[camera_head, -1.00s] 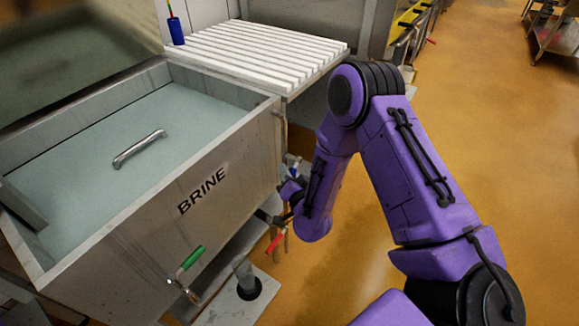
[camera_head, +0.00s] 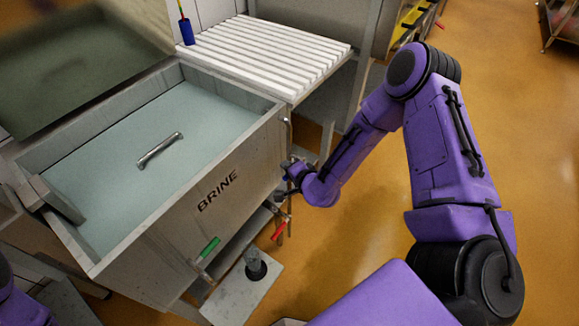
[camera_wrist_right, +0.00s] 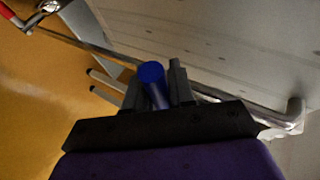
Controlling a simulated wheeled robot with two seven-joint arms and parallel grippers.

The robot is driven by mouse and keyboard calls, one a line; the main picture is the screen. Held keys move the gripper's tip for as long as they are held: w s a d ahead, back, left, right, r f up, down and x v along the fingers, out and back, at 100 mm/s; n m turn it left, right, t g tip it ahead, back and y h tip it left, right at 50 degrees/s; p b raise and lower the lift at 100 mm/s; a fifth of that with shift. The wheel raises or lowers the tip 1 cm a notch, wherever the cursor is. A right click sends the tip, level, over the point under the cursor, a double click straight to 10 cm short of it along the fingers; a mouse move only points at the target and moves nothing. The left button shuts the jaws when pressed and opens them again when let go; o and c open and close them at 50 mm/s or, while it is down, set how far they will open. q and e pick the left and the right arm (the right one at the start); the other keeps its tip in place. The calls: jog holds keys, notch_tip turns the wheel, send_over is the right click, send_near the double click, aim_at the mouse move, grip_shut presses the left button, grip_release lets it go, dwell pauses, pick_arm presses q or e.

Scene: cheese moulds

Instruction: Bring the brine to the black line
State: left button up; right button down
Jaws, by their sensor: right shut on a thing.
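The grey brine tank (camera_head: 235,165), lettered BRINE, holds pale bluish brine (camera_head: 205,115) below its rim. I cannot make out a black line on its walls. My right gripper (camera_head: 287,178) is beside the tank's right front corner, low on its side. In the right wrist view, the gripper (camera_wrist_right: 155,92) is shut on a blue handle (camera_wrist_right: 152,74) between its dark fingers. A red handle (camera_head: 279,230) sits just below the gripper, and a green handle (camera_head: 210,248) is low on the tank front. My left gripper is out of view.
A metal bar-shaped handle (camera_head: 160,150) shows in the brine area. A white slatted table (camera_head: 265,50) adjoins the tank's far right side, with a blue cup (camera_head: 187,32) at its corner. A drain plate (camera_head: 235,295) lies on the floor in front. Open orange floor lies right.

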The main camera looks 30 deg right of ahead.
dwell(0.3)
jog(key=c, duration=1.1)
grip_release()
jog(key=shift+r, duration=0.1)
jog(key=shift+o, duration=0.2)
jog(key=shift+s, duration=0.1)
jog(key=v, duration=1)
jog(key=shift+s+r+p, duration=0.2)
jog(key=shift+p, duration=0.25)
